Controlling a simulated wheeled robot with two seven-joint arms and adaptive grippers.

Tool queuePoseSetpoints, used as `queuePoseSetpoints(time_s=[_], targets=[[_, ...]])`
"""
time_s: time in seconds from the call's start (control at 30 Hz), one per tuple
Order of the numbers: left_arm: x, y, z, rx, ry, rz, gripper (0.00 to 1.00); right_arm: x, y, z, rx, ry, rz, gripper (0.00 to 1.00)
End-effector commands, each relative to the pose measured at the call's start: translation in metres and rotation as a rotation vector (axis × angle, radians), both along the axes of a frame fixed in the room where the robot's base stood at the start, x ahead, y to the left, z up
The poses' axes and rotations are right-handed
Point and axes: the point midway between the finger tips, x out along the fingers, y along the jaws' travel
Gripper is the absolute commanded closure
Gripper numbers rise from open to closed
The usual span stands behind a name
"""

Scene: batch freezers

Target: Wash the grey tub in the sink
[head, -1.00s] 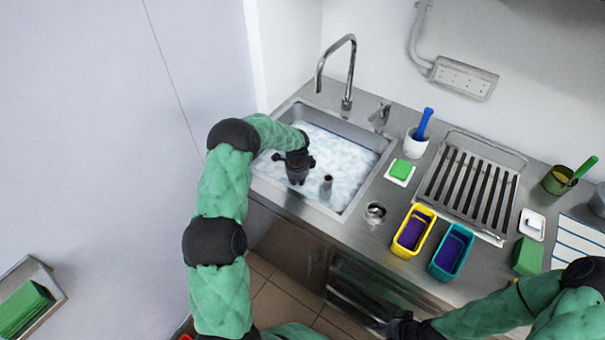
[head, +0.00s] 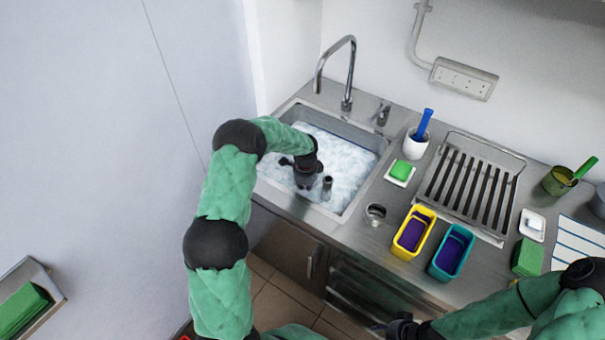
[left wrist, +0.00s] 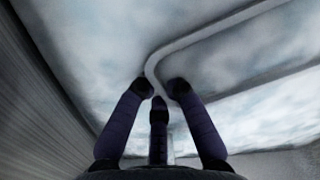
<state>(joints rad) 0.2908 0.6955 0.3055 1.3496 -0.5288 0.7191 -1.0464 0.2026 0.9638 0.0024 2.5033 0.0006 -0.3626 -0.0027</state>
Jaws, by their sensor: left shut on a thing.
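The sink (head: 352,207) is filled with white, sudsy water. My left gripper (head: 307,183) reaches down into the sink, low over the suds. In the left wrist view my left gripper (left wrist: 160,88) is shut on the rim of the grey tub (left wrist: 215,32). Only the tub's pale grey rim shows clearly there, with suds on both sides of it; its walls are hidden. In the head view I cannot make out the tub under the gripper and foam. My right gripper (head: 403,328) is at the bottom edge, in front of the counter, and its fingers are unclear.
A yellow tub (head: 413,232), a teal tub (head: 452,251), a green sponge (head: 401,169) and a drying rack (head: 468,187) occupy the counter at right.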

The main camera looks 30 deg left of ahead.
Motion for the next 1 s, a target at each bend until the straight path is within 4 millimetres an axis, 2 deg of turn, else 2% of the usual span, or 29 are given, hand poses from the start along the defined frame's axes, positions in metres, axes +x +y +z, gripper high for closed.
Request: queuePoseSetpoints(time_s=[0.27, 0.8, 1.0], targets=[[0.000, 0.006, 0.001, 0.000, -0.001, 0.003, 1.00, 0.000, 0.000, 0.000, 0.000, 0.000, 0.000, 0.60], [0.000, 0.038, 0.000, 0.000, -0.001, 0.001, 1.00, 0.000, 0.000, 0.001, 0.000, 0.000, 0.000, 0.60], [0.000, 0.037, 0.001, 0.000, -0.001, 0.000, 1.00, 0.000, 0.000, 0.000, 0.000, 0.000, 0.000, 0.60]])
